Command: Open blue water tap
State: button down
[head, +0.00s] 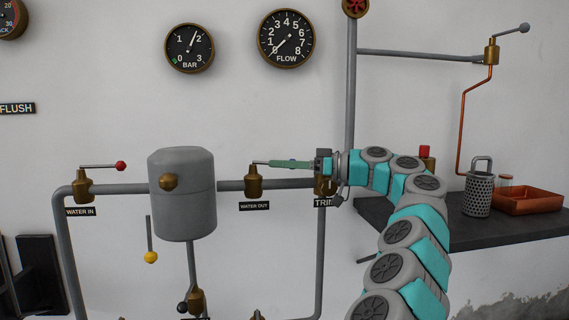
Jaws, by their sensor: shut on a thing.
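The tap labelled WATER OUT (254,183) is a brass body on the grey pipe in the middle of the head view. Its thin lever (259,162) points right, nearly level and along the pipe. My gripper (274,163) reaches in from the right, and its green fingers are shut on this lever. The outer end of the lever is hidden, and no blue knob shows. The WATER IN tap (83,188) at the left has a level lever with a red knob (121,166).
A grey tank (182,205) stands left of WATER OUT. A yellow-knobbed lever (150,257) hangs below it. The TRIM valve (324,187) is partly behind my arm. The FLOW gauge (287,38) reads near 0. A dark shelf (515,226) at right holds an orange tray (526,202).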

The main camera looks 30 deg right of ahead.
jog(key=c, duration=0.7)
grip_release()
jog(key=shift+c, duration=0.2)
jog(key=p+v, duration=0.1)
jog(key=v, duration=0.7)
